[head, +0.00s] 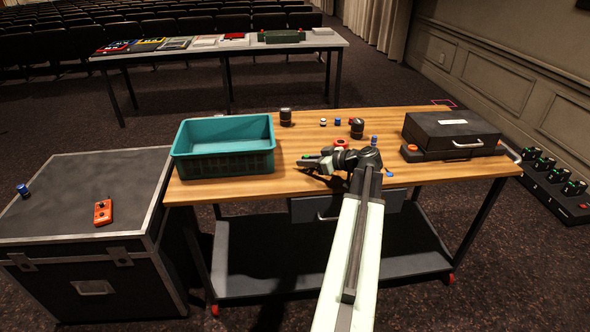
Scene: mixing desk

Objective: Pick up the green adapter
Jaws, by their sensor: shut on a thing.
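My gripper (308,162) is over the middle of the wooden table (230,188), just right of the teal crate, with its fingers pointing left. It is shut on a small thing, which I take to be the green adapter. The fingers hide most of it, and its colour and shape are too small to make out. I see no other green adapter loose on the table. I cannot tell whether the held thing touches the tabletop.
The teal crate (223,130) stands at the table's left. Black jars (285,117) (357,128), small coloured pieces (337,122), an orange-red piece (341,143) and a black case (451,131) share the table. A road case (60,215) stands left. The front-left tabletop is clear.

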